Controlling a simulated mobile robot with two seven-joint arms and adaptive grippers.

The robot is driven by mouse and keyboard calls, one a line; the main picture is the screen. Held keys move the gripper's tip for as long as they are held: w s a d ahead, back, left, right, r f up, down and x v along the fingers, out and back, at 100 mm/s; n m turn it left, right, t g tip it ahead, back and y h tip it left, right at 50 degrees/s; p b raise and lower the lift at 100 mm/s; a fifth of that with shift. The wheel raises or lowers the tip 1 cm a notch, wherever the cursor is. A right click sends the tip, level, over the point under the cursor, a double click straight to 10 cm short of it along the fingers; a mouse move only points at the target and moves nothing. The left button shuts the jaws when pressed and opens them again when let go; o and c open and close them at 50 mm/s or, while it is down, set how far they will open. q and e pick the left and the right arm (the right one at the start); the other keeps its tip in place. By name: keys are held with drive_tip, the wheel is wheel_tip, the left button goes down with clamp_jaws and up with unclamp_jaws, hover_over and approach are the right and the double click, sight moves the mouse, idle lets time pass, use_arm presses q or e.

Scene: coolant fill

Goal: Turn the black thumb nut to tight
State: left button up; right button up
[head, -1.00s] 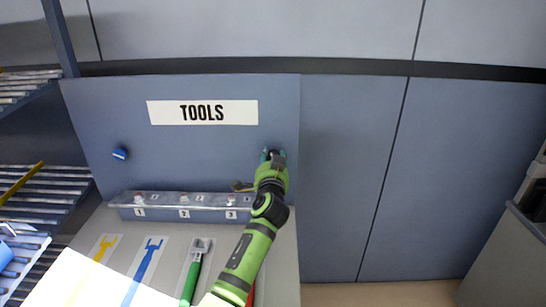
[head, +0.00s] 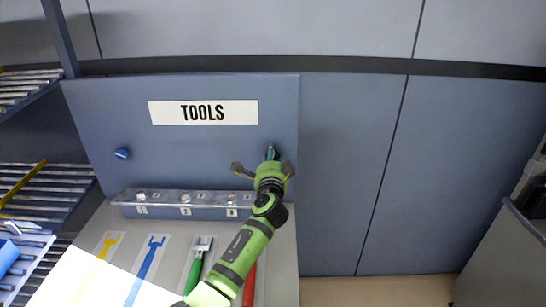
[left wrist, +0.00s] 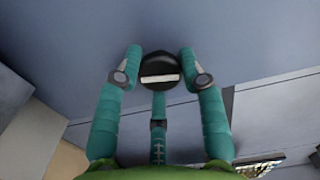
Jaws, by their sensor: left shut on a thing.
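The black thumb nut (left wrist: 158,66) shows in the left wrist view, round and dark with a pale bar across it, against the blue panel. My left gripper (left wrist: 161,73) has its teal fingers closed on it from both sides, with a third finger below. In the head view my left gripper (head: 271,154) is at the right part of the upright tool panel (head: 200,155), below and right of the "TOOLS" label. It hides the nut there. My right gripper is in neither view.
A blue knob (head: 122,153) sits on the panel's left side. A ledge (head: 160,211) numbered 1, 2, 3 runs below. Yellow, blue, green (head: 194,270) and red tool shapes lie on the grey surface. Racks stand at left; the cabinet front at right is clear.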

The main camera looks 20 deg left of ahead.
use_arm(q)
drive_tip(key=shift+a+f, duration=0.2)
drive_tip(key=shift+f, duration=0.1)
drive_tip(key=o, duration=1.1)
drive_tip(key=shift+r, duration=0.15)
drive_tip(key=v, duration=1.2)
drive_tip(key=shift+r, duration=0.1)
